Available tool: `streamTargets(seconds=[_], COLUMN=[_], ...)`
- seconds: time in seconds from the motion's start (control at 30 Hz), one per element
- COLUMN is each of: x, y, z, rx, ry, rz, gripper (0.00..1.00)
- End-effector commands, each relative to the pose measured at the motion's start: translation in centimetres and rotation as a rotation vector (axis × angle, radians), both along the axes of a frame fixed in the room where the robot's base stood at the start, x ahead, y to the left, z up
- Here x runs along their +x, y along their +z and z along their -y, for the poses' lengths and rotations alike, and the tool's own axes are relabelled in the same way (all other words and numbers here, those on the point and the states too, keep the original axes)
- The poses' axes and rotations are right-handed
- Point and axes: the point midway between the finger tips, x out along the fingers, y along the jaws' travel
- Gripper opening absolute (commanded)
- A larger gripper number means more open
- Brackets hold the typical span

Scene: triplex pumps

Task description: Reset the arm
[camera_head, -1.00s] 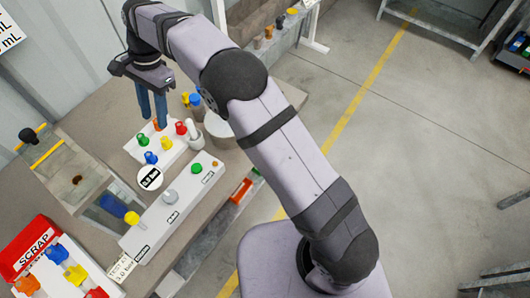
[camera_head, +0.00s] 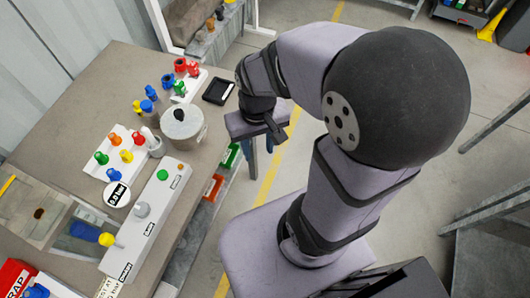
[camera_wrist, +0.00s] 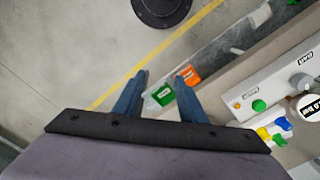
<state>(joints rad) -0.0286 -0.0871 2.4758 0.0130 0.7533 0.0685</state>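My gripper (camera_wrist: 160,97) is open and empty in the wrist view, its two blue fingers apart. In the head view my gripper (camera_head: 262,150) hangs at the right edge of the workbench (camera_head: 100,75), fingers pointing down. Below it in the wrist view are the bare floor, a green bin (camera_wrist: 162,95) and an orange bin (camera_wrist: 188,76). Nothing is between the fingers. In the head view, the arm is folded in above its base, to the right of the bench.
On the bench are a white rack with several coloured pieces (camera_head: 121,150), a grey control box (camera_head: 150,222), a round lidded pot (camera_head: 182,125) and a black tablet (camera_head: 219,91). A red scrap box (camera_head: 18,278) stands at lower left. Floor to the right is mostly free.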

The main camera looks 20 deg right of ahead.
Motion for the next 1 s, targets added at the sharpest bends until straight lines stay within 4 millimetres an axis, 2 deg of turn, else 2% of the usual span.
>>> streamTargets(seconds=[0.1, 0.2, 1.0], x=[-1.6, -2.1, -2.1], y=[-0.6, -0.8, -0.8], z=[0.8, 1.0, 0.9], rx=[-0.008, -0.01, -0.01], ry=[0.034, 0.047, 0.048], rz=[0.002, 0.003, 0.001], gripper=[0.37, 0.37, 0.37])
